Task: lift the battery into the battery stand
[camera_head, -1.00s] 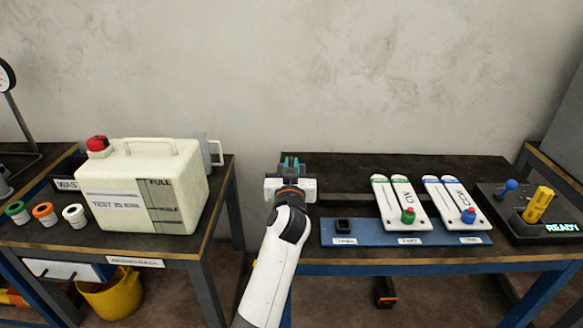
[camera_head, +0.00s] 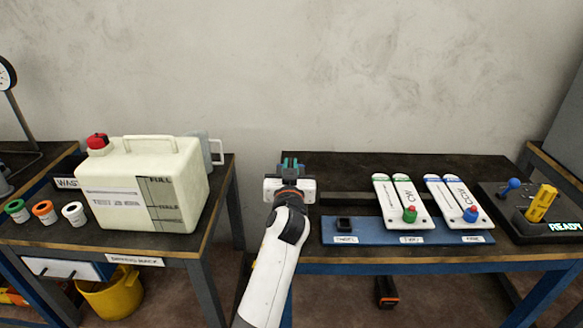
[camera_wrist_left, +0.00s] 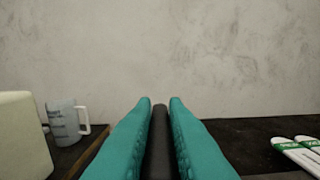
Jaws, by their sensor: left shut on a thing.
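My left gripper (camera_head: 291,163), with teal fingers, is over the left end of the right-hand dark bench. In the left wrist view its fingers (camera_wrist_left: 159,105) are closed on a narrow dark thing (camera_wrist_left: 159,145), which I take to be the battery. In the head view my own gripper and wrist mostly hide that thing, so I cannot tell whether it touches the bench. I cannot pick out the battery stand with certainty. My right gripper is not in view.
A yellow-handled control box (camera_head: 540,205) stands at right. A cream canister (camera_head: 140,185) and a jug (camera_wrist_left: 63,122) stand on the left bench. A black-orange object (camera_head: 386,292) is below.

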